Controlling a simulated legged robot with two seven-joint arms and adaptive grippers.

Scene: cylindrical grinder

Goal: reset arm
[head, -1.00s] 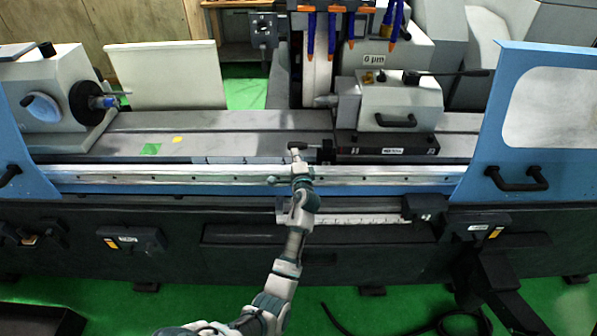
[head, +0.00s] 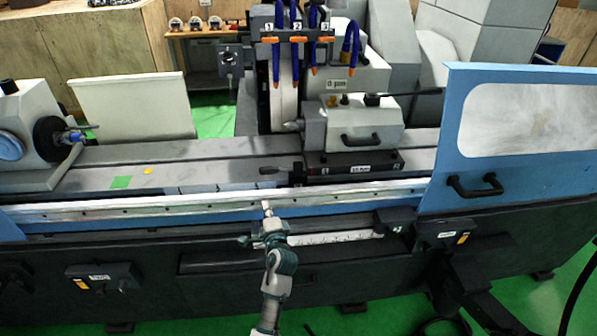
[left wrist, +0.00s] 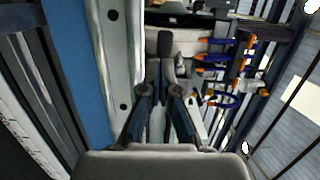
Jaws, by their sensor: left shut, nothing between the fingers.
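The cylindrical grinder (head: 330,160) fills the head view. My left gripper (head: 267,208) is in front of the machine's pale front rail, below the short black lever (head: 270,170) beside the tailstock (head: 360,125). It looks apart from the lever. In the left wrist view my left gripper (left wrist: 165,85) shows dark fingers close together, shut with nothing between them. The pale rail runs along its left side there. My right gripper is in no view.
The blue right door (head: 470,195) with a black handle stands at the right. Blue hoses (head: 315,30) with orange tips hang over the grinding wheel. The workhead (head: 25,140) is at the left. The table between it and the tailstock is mostly clear.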

